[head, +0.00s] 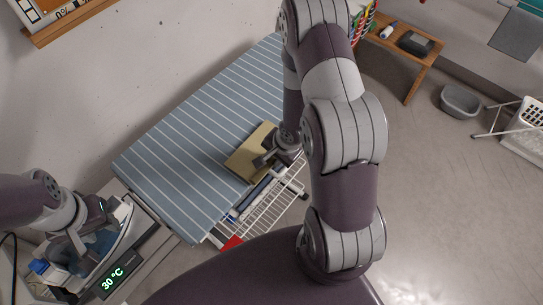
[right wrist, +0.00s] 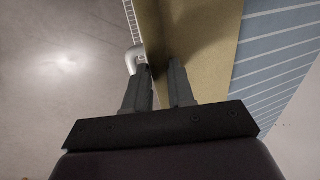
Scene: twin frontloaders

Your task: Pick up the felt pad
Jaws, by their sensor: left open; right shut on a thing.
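The felt pad (head: 247,154), a flat tan rectangle, is at the front right edge of a blue striped surface. My right gripper (head: 262,161) is shut on its near edge. In the right wrist view the tan pad (right wrist: 205,40) runs up between and beyond the fingertips of my right gripper (right wrist: 160,68). I cannot tell whether the pad touches the striped surface. My left gripper (head: 72,243) is open at the lower left, over a clear-lidded container with bluish contents; its fingers are partly hard to make out.
The striped surface (head: 185,130) fills the middle. A white wire rack (head: 270,210) is at its near right edge. A display reading 30 °C (head: 114,279) is at the lower left. A wooden bench (head: 405,62) and grey basin (head: 460,101) stand at the right, with clear floor between.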

